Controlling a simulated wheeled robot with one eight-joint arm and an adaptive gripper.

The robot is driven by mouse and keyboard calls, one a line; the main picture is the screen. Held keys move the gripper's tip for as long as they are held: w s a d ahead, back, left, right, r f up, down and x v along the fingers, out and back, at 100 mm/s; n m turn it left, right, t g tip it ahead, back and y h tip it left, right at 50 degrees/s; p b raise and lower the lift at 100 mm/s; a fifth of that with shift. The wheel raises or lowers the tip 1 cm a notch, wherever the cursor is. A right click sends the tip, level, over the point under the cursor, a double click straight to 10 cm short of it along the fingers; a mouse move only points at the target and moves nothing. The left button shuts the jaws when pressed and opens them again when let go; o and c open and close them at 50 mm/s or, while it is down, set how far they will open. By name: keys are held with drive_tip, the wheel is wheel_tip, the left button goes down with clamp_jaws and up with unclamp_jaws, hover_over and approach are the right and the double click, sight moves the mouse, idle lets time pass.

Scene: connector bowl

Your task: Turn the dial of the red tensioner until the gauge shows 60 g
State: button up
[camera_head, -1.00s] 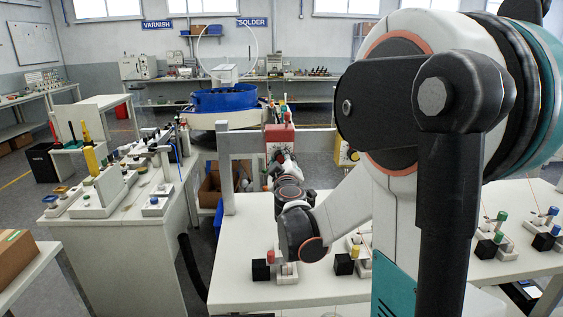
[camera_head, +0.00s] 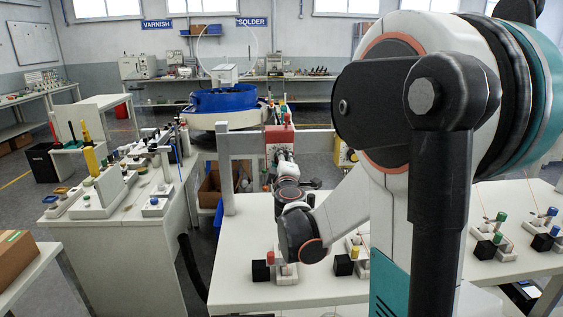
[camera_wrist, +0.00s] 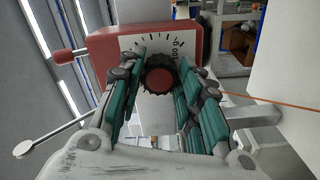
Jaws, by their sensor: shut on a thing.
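The red tensioner (camera_head: 279,134) is mounted on the grey frame at the back of the white table. In the wrist view the red tensioner (camera_wrist: 112,58) fills the upper middle, with a white scale plate carrying black tick marks and partly hidden numbers. Its black ribbed dial (camera_wrist: 160,76) sits between the teal fingers of my gripper (camera_wrist: 160,70). My gripper is shut on the dial, one finger on each side. The fingers cover parts of the scale, and I cannot read the gauge value. In the head view my wrist hides the dial.
A yellow tensioner (camera_head: 345,153) hangs to the right, partly behind my arm. Small fixtures with black blocks (camera_head: 343,266) stand on the white table (camera_head: 235,265). A blue bowl (camera_head: 222,100) stands behind.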

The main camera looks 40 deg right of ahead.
drive_tip(key=n, duration=0.5)
idle(0.5)
drive_tip(key=o, duration=1.1)
drive_tip(key=shift+c, duration=0.2)
drive_tip(key=v, duration=1.2)
drive_tip(key=shift+s, duration=0.1)
